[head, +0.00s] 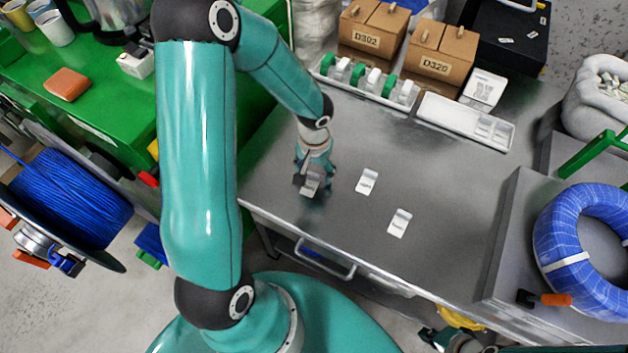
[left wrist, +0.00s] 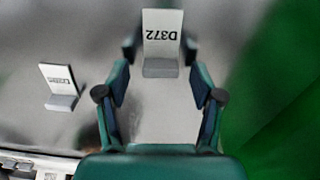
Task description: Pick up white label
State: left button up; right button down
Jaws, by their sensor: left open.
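My left gripper (head: 312,184) is low over the near left part of the metal table in the head view. In the left wrist view its open fingers (left wrist: 160,75) are on either side of a white label (left wrist: 162,30) printed D372, which stands on a small grey foot. The label appears between the fingertips, and I cannot tell whether they touch it. A second white label (left wrist: 58,78) stands to the left in the wrist view. In the head view two white labels, one (head: 367,181) nearer and one (head: 399,222) farther right, are on the table. Part of my right gripper (head: 437,338) shows at the bottom edge.
A rack with green and white spools (head: 362,80) and a white tray (head: 465,122) line the table's back, before cardboard boxes (head: 375,30). A coiled blue cable (head: 580,245) lies at right. A green bench (head: 100,110) stands left. The table's middle is mostly clear.

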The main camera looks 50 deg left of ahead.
pick_arm(q)
jog(key=c, duration=0.9)
jog(key=shift+o, duration=0.2)
jog(key=shift+r, duration=0.1)
